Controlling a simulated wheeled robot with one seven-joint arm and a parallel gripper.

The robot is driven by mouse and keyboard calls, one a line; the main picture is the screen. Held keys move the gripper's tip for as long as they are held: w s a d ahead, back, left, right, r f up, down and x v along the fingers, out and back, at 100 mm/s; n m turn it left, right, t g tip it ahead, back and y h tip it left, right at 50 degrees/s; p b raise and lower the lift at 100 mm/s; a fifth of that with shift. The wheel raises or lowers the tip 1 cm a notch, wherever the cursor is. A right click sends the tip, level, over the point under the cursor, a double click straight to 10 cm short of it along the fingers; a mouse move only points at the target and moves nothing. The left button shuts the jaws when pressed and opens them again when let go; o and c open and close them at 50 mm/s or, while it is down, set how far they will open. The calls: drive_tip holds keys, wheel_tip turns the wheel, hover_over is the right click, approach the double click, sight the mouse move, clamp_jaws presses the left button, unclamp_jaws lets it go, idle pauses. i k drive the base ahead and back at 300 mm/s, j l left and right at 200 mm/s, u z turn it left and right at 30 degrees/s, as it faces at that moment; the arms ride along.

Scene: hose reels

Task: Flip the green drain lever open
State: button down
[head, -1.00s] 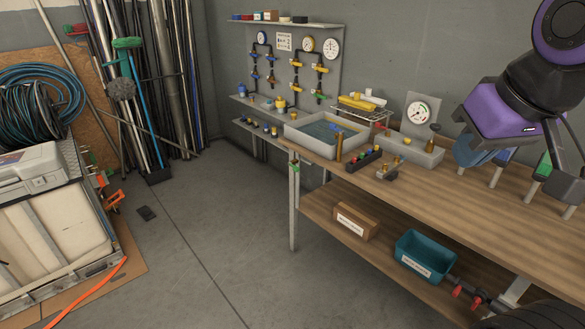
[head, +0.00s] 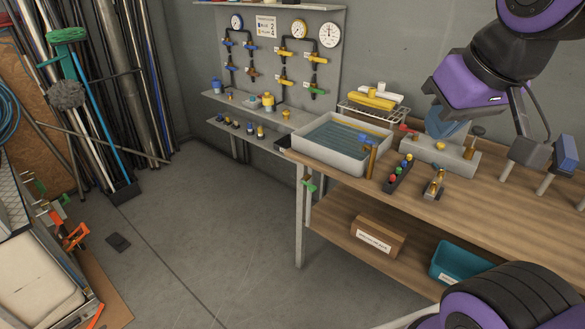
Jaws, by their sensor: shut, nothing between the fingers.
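The green lever (head: 310,186) is small and sits under the near left corner of the bench, beside the front leg, below the grey basin. I cannot make out its exact angle at this size. The grey basin (head: 319,158) holds water and stands on the left end of the bench. My gripper (head: 446,128) hangs at the upper right, below my purple wrist, over the back of the bench. Its blue fingers look closed and hold nothing visible. It is well to the right of the lever and higher, apart from it.
The wooden bench (head: 468,207) carries a block with coloured knobs (head: 399,173) and a brass fitting (head: 434,185). A cardboard box (head: 378,238) and a teal bin (head: 457,262) are on the lower shelf. A valve panel (head: 286,52) stands behind.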

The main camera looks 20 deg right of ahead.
sight(312, 188)
drive_tip(key=i+j+z, duration=0.1)
drive_tip(key=i+j, duration=0.75)
drive_tip(key=i, duration=0.05)
